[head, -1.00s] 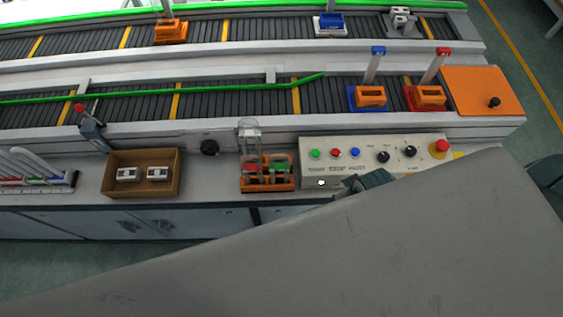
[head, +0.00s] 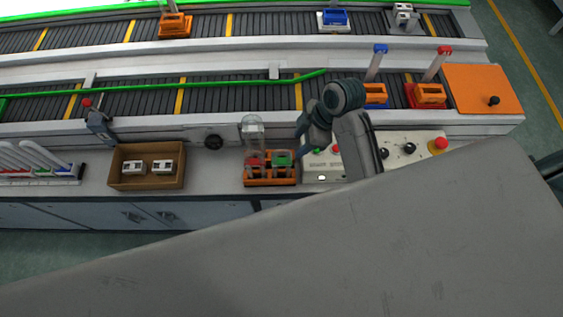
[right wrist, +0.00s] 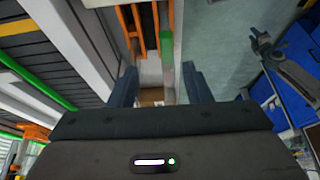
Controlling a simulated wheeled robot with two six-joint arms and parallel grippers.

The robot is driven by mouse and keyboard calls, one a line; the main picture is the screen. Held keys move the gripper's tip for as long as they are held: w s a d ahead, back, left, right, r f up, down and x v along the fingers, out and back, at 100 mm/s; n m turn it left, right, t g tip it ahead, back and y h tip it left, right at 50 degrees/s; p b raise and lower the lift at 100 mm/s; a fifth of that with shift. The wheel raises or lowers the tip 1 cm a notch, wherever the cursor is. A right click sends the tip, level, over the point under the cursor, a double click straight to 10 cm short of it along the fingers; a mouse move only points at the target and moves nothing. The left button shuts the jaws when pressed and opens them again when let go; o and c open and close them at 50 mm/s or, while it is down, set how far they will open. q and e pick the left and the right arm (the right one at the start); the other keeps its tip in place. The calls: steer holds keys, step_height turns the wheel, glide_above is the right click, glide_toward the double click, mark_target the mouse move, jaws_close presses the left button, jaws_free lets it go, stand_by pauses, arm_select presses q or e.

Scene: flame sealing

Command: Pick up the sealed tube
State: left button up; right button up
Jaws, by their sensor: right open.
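My right gripper (head: 303,137) is open beside the orange stand (head: 270,181), on its right and in front of the control panel. In the right wrist view its two dark fingers stand apart (right wrist: 161,86), with no tube held between them. The orange stand holds a red part and a green part, and a clear upright piece (head: 253,128) rises at its back left. I cannot tell whether that clear piece is the sealed tube. Tubes with a blue cap (head: 376,65) and a red cap (head: 442,63) stand in carriers on the conveyor. My left gripper is out of view.
A cardboard box (head: 117,180) with two white parts sits left of the stand. A rack (head: 72,174) of several tubes is at the far left. The control panel (head: 423,158) is partly behind my right arm. The conveyor's green rail (head: 230,84) runs behind.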

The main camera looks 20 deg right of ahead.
mark_target(287, 157)
steer(key=p+x, duration=0.1)
steer(key=x, duration=0.1)
steer(key=p+x, duration=0.1)
steer(key=x, duration=0.2)
steer(key=p+x, duration=0.1)
steer(key=x, duration=0.2)
steer(key=shift+s+a+r, duration=0.1)
steer(key=shift+s+a, duration=0.3)
steer(key=shift+a+f, duration=0.1)
steer(key=shift+f, duration=0.4)
jaws_close()
